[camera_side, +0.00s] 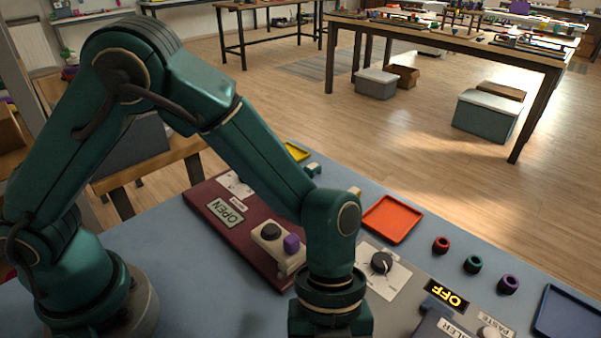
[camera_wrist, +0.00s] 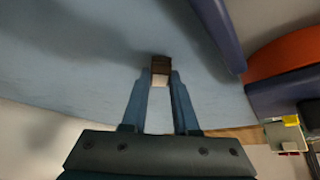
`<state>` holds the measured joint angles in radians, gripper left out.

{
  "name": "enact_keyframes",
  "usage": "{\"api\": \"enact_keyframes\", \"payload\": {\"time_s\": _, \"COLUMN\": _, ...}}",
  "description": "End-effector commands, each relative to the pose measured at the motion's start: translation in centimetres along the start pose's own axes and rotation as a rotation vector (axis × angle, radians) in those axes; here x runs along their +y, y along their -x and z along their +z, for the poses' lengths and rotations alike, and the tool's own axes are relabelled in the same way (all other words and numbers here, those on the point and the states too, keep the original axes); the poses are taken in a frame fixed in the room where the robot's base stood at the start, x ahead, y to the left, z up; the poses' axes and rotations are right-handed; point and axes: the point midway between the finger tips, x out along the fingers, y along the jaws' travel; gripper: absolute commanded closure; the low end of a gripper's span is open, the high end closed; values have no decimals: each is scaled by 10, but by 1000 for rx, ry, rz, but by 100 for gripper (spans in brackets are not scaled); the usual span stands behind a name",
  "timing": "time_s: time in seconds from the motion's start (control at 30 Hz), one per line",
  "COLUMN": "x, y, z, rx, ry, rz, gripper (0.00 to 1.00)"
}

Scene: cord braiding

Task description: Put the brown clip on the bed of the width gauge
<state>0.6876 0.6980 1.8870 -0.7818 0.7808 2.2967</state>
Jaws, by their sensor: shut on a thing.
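My gripper (camera_wrist: 160,76) is shut on the brown clip (camera_wrist: 160,64) in the wrist view. The clip is small and dark brown, with a pale patch just below it between the fingers. A plain blue surface lies behind it; the gap to that surface cannot be told. In the side view my wrist (camera_side: 330,300) reaches the bottom edge, and the fingers and clip are out of frame. I cannot pick out the width gauge with certainty in either view.
A maroon board (camera_side: 205,193) with an OPEN sign (camera_side: 226,211) lies behind my wrist.

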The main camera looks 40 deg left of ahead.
Motion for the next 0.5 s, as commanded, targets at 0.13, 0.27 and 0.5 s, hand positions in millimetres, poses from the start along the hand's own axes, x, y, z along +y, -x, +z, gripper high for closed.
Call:
{"api": "enact_keyframes", "payload": {"time_s": 0.13, "x": 0, "y": -4, "z": 2, "rx": 0, "ry": -1, "rz": 0, "gripper": 100}}
{"api": "enact_keyframes", "payload": {"time_s": 0.27, "x": 0, "y": -4, "z": 2, "rx": 0, "ry": -1, "rz": -1, "gripper": 100}}
{"api": "enact_keyframes", "payload": {"time_s": 0.5, "x": 0, "y": -6, "z": 4, "rx": 0, "ry": -1, "rz": 0, "gripper": 45}}
